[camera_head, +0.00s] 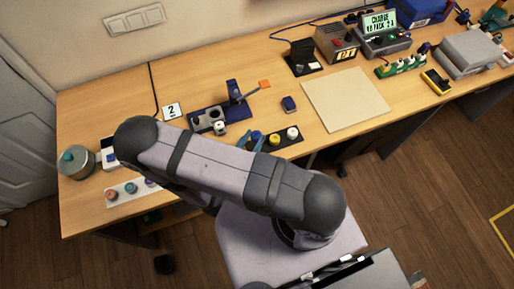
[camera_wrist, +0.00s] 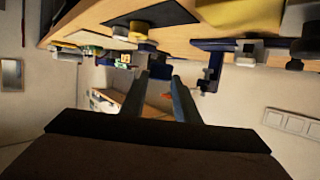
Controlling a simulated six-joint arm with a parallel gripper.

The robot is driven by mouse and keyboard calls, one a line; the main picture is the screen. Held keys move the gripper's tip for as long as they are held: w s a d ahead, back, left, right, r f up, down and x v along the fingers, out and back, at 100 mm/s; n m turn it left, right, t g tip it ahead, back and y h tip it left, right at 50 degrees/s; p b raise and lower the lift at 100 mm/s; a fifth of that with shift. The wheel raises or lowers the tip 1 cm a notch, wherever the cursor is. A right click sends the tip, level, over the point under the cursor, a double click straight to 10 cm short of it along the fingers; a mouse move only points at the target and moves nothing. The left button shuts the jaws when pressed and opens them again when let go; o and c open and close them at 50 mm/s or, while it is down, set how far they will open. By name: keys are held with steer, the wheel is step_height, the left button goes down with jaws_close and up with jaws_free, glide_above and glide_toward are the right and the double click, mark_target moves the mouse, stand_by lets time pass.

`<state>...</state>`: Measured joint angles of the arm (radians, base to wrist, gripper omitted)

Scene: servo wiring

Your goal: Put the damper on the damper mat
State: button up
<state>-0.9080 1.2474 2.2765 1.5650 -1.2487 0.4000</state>
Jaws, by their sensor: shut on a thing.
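My gripper (camera_head: 250,141) reaches over the left end of a black strip (camera_head: 285,140), partly hidden by my arm. Its two blue-grey fingers also show in the wrist view (camera_wrist: 160,76), with a gap between them. A small dark blue piece (camera_head: 257,135) shows at the fingertips, and the gripper is shut on it. It may be the damper; its shape is too small to tell. A yellow round piece (camera_head: 275,139) and a white round piece (camera_head: 292,132) sit on the strip. I cannot tell which surface is the damper mat.
A pale board (camera_head: 346,100) is bare. A white strip (camera_head: 126,193) with coloured round pieces lies at the left.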

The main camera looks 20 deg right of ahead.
steer(key=shift+f+b, duration=2.5)
steer(key=shift+f, duration=1)
steer(key=o, duration=1)
steer(key=shift+f, duration=0.1)
steer(key=shift+r, duration=0.25)
steer(key=shift+s+a+r, duration=0.15)
steer(key=shift+s+a, duration=0.2)
steer(key=shift+a, duration=0.15)
steer(key=s+a, duration=0.8)
steer(key=shift+s+a, duration=0.2)
steer(key=shift+s, duration=0.15)
